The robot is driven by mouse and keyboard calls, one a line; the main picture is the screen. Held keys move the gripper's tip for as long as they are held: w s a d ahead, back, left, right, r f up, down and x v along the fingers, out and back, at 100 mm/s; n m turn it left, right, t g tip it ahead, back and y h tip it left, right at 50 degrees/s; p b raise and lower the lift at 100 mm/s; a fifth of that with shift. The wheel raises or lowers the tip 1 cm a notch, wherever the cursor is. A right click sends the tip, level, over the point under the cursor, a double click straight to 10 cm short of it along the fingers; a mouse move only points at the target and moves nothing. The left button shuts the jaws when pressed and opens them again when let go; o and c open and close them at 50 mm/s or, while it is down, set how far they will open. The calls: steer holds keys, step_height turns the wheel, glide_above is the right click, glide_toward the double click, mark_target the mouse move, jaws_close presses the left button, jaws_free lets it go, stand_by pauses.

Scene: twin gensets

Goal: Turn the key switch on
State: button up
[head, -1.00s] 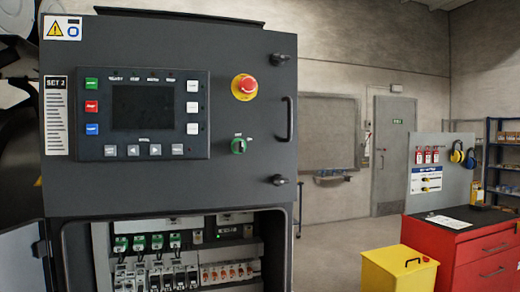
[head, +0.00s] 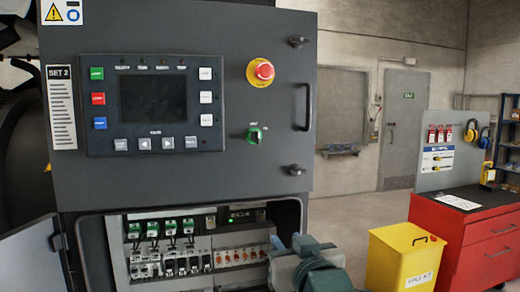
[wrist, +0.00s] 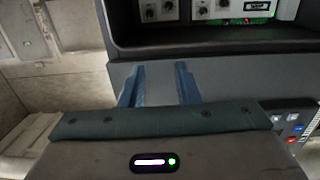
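My gripper (head: 288,241) shows at the bottom of the head view, below and a little right of the switch, in front of the lower cabinet's right edge. In the wrist view my gripper (wrist: 158,80) has its two blue fingers apart with nothing between them. The key switch is not visible in the wrist view.
A red emergency stop (head: 260,72) is above the switch, and a door handle (head: 303,107) juts out to its right. The lower breaker compartment (head: 190,250) is open. A yellow bin (head: 400,262) and a red drawer cabinet (head: 470,240) stand at the right.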

mark_target(259, 139)
step_height(259, 139, up, 13)
steer(key=s+a+t+y+p, duration=0.1)
steer(key=s+a+t+y, duration=0.1)
steer(key=t, duration=0.3)
steer(key=p+x, duration=0.5)
steer(key=x, duration=0.6)
steer(key=shift+w+a+r, duration=0.1)
steer(key=shift+w, duration=0.2)
steer(key=shift+p+x, duration=0.55)
steer(key=shift+x, duration=0.45)
steer(key=shift+c, duration=0.3)
jaws_close()
